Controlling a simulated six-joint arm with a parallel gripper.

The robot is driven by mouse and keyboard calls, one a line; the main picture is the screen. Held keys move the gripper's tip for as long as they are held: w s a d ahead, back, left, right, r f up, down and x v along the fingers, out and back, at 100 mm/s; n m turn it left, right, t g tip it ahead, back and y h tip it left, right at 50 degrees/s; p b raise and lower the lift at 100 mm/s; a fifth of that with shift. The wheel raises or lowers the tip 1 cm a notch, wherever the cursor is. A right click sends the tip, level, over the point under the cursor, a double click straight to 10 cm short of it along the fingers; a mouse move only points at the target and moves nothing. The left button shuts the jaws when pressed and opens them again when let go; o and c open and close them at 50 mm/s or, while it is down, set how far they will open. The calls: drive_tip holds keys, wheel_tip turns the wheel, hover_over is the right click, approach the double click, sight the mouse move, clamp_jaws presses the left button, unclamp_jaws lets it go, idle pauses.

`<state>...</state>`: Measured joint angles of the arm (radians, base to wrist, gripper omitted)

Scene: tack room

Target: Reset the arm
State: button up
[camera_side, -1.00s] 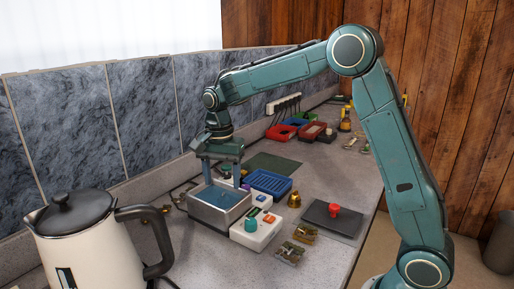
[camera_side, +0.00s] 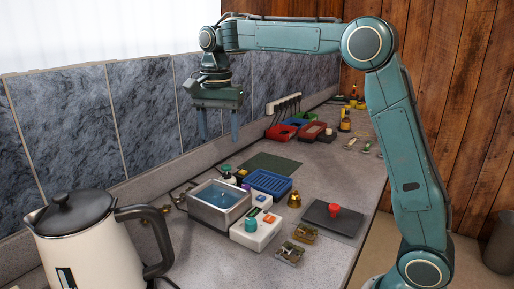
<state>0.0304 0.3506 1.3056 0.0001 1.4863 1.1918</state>
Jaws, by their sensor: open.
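My gripper (camera_side: 218,138) hangs in the air above the counter, jaws pointing down, fingers spread apart with nothing between them. It is teal, like the rest of my arm. Below it stands a metal basin (camera_side: 207,212) with blue liquid inside. The gripper is clear of the basin and touches nothing.
A control box (camera_side: 249,237) with a teal knob adjoins the basin. A blue tray (camera_side: 266,183), a green mat (camera_side: 274,163), a brass bell (camera_side: 294,199) and a dark plate (camera_side: 318,216) with a red knob lie nearby. A kettle (camera_side: 80,240) stands front left. Coloured bins (camera_side: 279,132) sit farther back.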

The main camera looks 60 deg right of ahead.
drive_tip(key=shift+s+r, duration=0.1)
drive_tip(key=shift+r, duration=0.05)
idle(0.4)
drive_tip(key=s+r+n+t, duration=0.25)
drive_tip(key=s+n, duration=0.35)
drive_tip(key=s, duration=0.8)
drive_tip(key=s+f+n+t, duration=0.1)
drive_tip(key=s+f+n, duration=0.3)
drive_tip(key=s, duration=0.3)
drive_tip(key=s+a+f+n+t, duration=0.1)
drive_tip(key=s+f+n+t, duration=0.1)
drive_tip(key=s+f+n, duration=0.2)
drive_tip(key=s, duration=0.3)
drive_tip(key=shift+s+a, duration=0.2)
drive_tip(key=shift+s, duration=0.15)
